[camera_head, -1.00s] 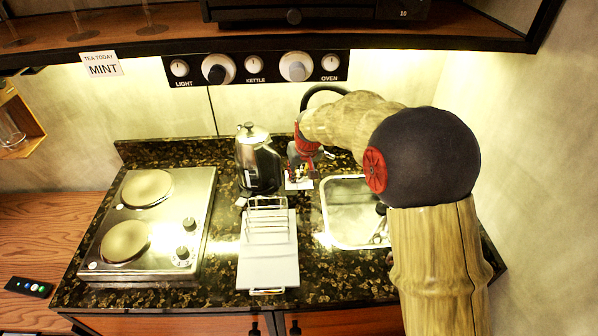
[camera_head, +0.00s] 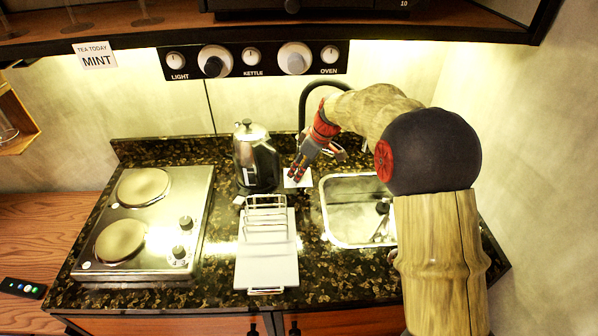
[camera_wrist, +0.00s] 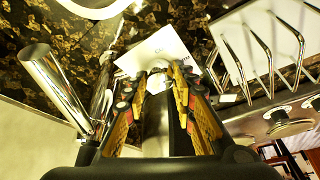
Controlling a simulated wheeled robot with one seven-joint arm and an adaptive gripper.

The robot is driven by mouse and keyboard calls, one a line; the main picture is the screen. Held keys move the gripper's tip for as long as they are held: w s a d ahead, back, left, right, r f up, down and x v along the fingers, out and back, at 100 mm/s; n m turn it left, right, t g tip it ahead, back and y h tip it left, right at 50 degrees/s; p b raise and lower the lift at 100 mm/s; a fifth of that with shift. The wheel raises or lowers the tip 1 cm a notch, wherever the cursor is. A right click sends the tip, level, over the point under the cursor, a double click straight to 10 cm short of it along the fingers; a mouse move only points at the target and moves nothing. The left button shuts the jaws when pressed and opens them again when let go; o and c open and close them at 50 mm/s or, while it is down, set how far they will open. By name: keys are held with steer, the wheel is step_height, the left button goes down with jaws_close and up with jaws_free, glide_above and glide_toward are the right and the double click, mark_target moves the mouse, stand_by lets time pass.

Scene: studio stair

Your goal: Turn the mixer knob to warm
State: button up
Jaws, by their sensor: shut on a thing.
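My gripper (camera_head: 296,172) reaches down from the right to the back of the counter, tilted with its red-tipped fingers toward the lower left. Its fingers come together in the wrist view (camera_wrist: 156,76), shut on the mixer knob, which they mostly hide; its setting cannot be read. A white card (camera_head: 291,181) lies at the fingertips; it also shows in the wrist view (camera_wrist: 143,55), its print unreadable. Chrome tap parts (camera_head: 338,151) are right of the fingers, and a chrome cylinder (camera_wrist: 50,82) is left of them in the wrist view.
A kettle (camera_head: 257,160) stands close left of my gripper. A toast rack (camera_head: 266,228) and pale board (camera_head: 266,265) lie in front, the sink (camera_head: 340,220) to the right. The hob (camera_head: 110,265) is far left. A knob panel (camera_head: 272,68) is on the wall above.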

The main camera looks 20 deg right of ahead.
steer(key=shift+n, duration=0.4)
steer(key=o, duration=1.2)
steer(key=shift+c, duration=0.2)
